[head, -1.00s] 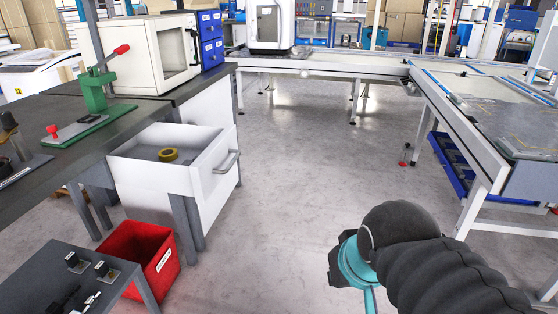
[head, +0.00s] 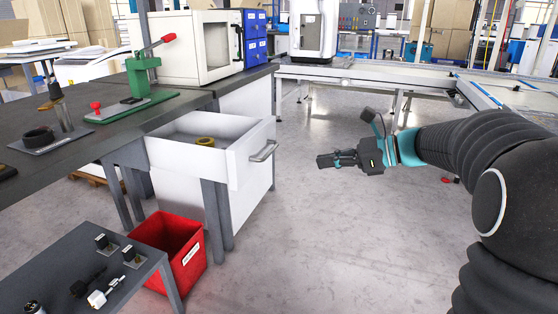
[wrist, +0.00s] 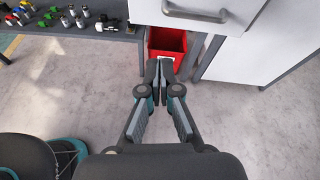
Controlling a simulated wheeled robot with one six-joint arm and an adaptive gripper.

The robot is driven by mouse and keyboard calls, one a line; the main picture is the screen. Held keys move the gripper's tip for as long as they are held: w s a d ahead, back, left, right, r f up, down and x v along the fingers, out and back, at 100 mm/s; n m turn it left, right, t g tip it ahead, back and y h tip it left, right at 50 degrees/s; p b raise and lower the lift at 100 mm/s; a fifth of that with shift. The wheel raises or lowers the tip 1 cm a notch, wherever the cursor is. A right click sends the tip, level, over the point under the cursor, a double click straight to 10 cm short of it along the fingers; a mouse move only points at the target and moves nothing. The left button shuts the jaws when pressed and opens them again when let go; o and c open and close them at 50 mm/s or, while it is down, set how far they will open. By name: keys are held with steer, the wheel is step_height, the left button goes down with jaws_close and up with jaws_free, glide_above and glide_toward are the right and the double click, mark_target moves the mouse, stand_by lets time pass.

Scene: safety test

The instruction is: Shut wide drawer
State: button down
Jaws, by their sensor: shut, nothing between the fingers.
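The wide white drawer (head: 224,158) is pulled out from under the dark workbench in the head view. A yellow ring (head: 205,141) lies inside it. Its metal bar handle (head: 263,152) is on the front, facing right. My gripper (head: 322,160) is to the right of the handle, apart from it, with fingers pointing left toward the drawer. In the wrist view my gripper (wrist: 158,66) is shut and empty, and the drawer front with its handle (wrist: 195,13) shows at the top edge.
A red bin (head: 172,248) stands on the floor below the drawer. A low grey table (head: 60,285) with small parts is at front left. A green press (head: 141,80) and a white oven-like box (head: 195,45) stand on the workbench (head: 190,103).

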mark_target(269, 155)
steer(key=shift+m+t+y, duration=0.3)
steer(key=shift+m+y, duration=0.3)
steer(key=shift+m, duration=0.3)
steer(key=w+a+f, duration=0.1)
steer(key=w+a, duration=0.1)
steer(key=a, duration=0.1)
steer(key=w+a+b, duration=0.1)
steer(key=w+a, duration=0.2)
steer(key=a, duration=0.1)
steer(key=w+a+f, duration=0.1)
steer(key=w+a, duration=0.1)
steer(key=a, duration=0.2)
steer(key=shift+w+a+f+b, duration=0.1)
steer(key=shift+w+f+b, duration=0.2)
steer(key=shift+w+b, duration=0.1)
